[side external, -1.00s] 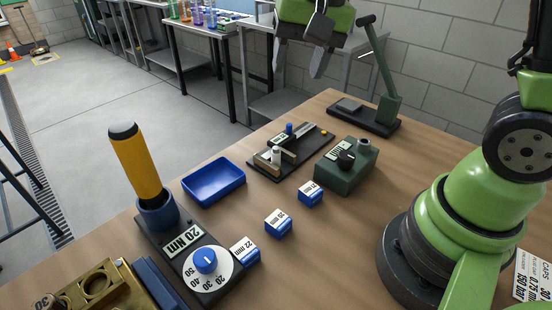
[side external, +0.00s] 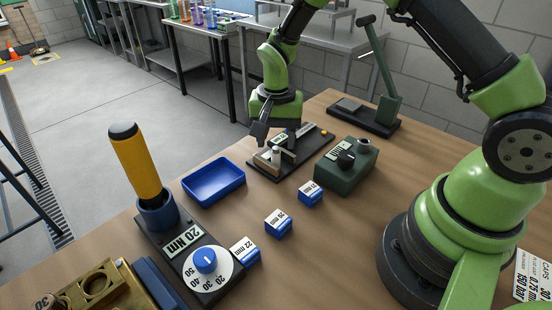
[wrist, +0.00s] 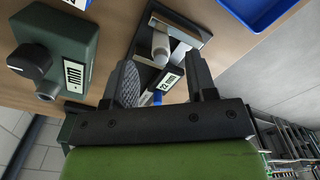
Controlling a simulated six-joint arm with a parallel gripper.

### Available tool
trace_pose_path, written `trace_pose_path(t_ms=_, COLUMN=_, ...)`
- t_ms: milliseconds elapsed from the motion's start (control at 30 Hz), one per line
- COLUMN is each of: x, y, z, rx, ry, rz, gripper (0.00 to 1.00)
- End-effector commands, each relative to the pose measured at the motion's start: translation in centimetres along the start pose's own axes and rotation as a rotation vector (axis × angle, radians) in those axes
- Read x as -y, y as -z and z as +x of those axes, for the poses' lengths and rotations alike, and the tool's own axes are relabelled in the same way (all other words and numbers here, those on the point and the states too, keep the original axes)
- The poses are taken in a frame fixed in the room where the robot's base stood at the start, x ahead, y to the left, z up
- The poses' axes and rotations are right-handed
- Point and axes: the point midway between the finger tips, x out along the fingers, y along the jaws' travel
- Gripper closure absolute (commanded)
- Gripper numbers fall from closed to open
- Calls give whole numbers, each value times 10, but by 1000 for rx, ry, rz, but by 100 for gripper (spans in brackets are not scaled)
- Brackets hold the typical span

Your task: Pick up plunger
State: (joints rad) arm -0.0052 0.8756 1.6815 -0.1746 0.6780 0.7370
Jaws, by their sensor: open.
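A blue round part (wrist: 156,96) shows between the finger bases in the wrist view and is partly hidden. I cannot tell for sure which of these is the plunger. My gripper (side external: 274,137) is open, pointing down just above the fixture. In the wrist view my gripper (wrist: 164,68) has its two fingers apart, with the pale cylinder (wrist: 161,46) beyond them. Nothing is seen held.
A green box with a black knob (side external: 346,160) stands right of the fixture. A blue tray (side external: 214,180) lies left. Several blue labelled blocks (side external: 278,222) and a torque tool with yellow handle (side external: 137,160) are nearer. A green lever stand (side external: 388,110) is behind.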

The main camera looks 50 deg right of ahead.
Motion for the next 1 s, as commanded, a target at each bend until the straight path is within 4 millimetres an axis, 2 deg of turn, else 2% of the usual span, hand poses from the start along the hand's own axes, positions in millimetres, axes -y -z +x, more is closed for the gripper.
trace_pose_path(t_ms=100, x=0, y=2, z=21, rx=3, ry=-4, rz=1, gripper=48)
trace_pose_path(t_ms=200, x=0, y=2, z=33, rx=3, ry=-2, rz=0, gripper=48)
trace_pose_path(t_ms=500, x=1, y=2, z=37, rx=1, ry=1, rz=0, gripper=48)
trace_pose_path(t_ms=733, x=1, y=2, z=37, rx=1, ry=1, rz=0, gripper=100)
trace_pose_path(t_ms=1000, x=1, y=2, z=36, rx=1, ry=2, rz=-1, gripper=100)
